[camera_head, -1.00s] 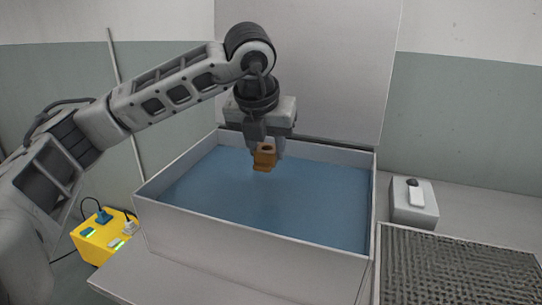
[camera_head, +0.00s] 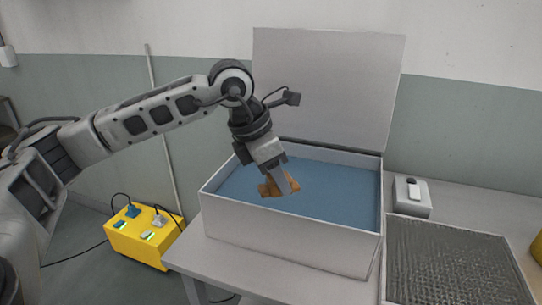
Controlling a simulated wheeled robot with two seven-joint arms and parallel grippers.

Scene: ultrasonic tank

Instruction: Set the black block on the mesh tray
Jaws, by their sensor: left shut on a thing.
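My left gripper (camera_head: 283,183) is shut on an orange-brown block (camera_head: 270,189). It holds this block over the front part of the blue liquid (camera_head: 335,185) in the open tank (camera_head: 290,236), tilted, with part of the block hidden by a finger. The grey mesh tray (camera_head: 455,262) lies at the right of the tank and nothing shows on it. I see no block that is clearly black. My right gripper is not in view.
The tank's raised lid (camera_head: 330,85) stands behind it. A small grey box (camera_head: 411,197) with a white top piece sits behind the tray. A yellow box (camera_head: 146,236) with plugs is at lower left. A yellow thing (camera_head: 538,248) shows at the right edge.

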